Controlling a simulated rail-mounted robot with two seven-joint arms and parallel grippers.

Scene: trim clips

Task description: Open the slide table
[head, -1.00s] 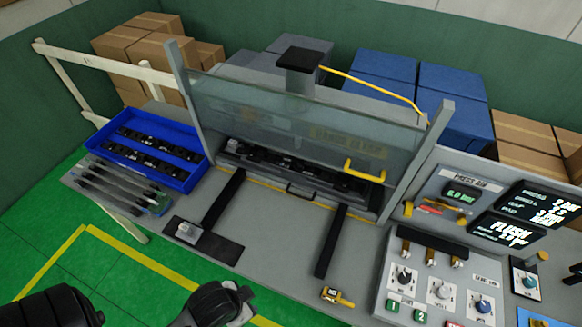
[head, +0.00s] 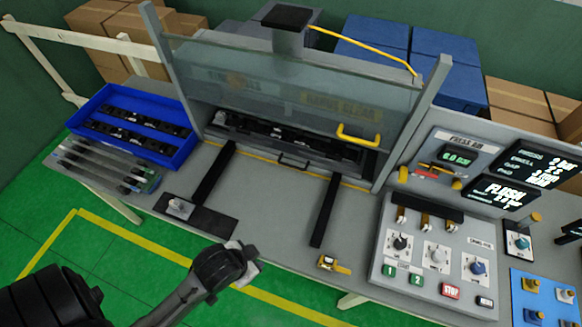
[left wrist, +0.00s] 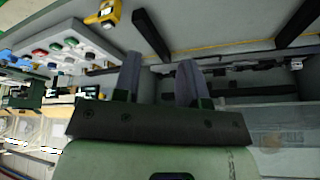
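The slide table (head: 297,148) is a dark bed with black fixtures, under the clear guard at the back of the bench. Its small dark handle (head: 292,162) sits at the front edge, between two black rails (head: 213,173) that run toward the front. The slide table lies back behind the yellow line, off most of the rail length. My left gripper (head: 248,272) is in front of the bench's front edge, well apart from the handle. In the left wrist view its two fingers (left wrist: 159,78) stand apart with nothing between them. My right gripper is not in view.
The clear guard (head: 290,85) has a yellow handle (head: 357,136). A blue tray (head: 135,127) with black parts stands at left. A control panel (head: 432,255) stands at right. A small yellow device (head: 332,265) lies near the front edge. The bench between the rails is clear.

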